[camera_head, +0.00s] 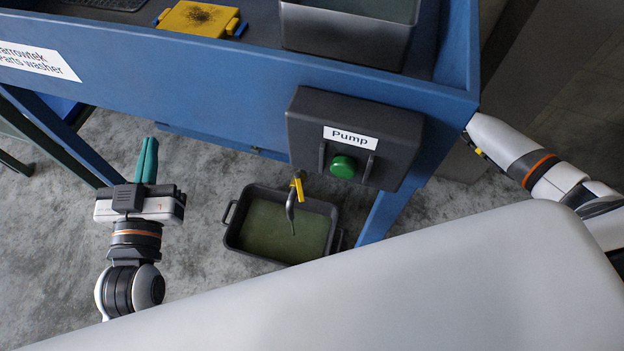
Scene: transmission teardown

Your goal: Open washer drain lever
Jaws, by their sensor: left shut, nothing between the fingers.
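The washer drain lever (298,188) is a small yellow handle on the grey drain spout (290,208), below the front of the blue parts washer (220,95). The spout hangs over a dark pan (262,232) that holds greenish liquid. My left gripper (147,160) has green fingers that are shut and empty. It is to the left of the lever and pan, well apart from them, pointing up the picture. My right arm reaches in at the right, and its gripper is hidden behind the washer's right corner.
A dark pump box (352,178) with a green button (343,167) juts from the washer front, right of the lever. Blue washer legs stand at both sides. Floor (200,235) between gripper and pan is clear.

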